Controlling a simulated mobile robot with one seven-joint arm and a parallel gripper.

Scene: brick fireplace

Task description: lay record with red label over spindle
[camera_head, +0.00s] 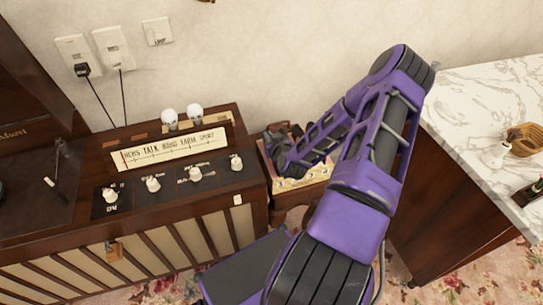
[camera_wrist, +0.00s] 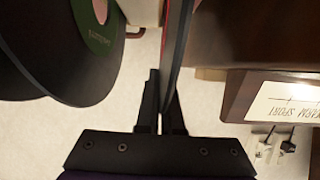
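My gripper (camera_wrist: 163,100) has its fingers drawn close together around the lower edge of a thin dark record (camera_wrist: 175,55), seen almost edge-on in the wrist view. A thin red streak shows along this record, but its label face is turned out of sight. In the head view, my wrist reaches down at the box beside the console, and the fingers and held record cannot be made out. The turntable (camera_head: 25,215) lies in the console's open left part at the picture's edge. I cannot make out its spindle clearly.
Other black records, one with a green label (camera_wrist: 97,40), stand left of the fingers. The box (camera_head: 305,180) sits between the wooden console (camera_head: 225,185) and a marble-topped cabinet (camera_head: 480,110). Knobs and two white bulbs (camera_head: 195,112) stand up from the console. The raised lid is at left.

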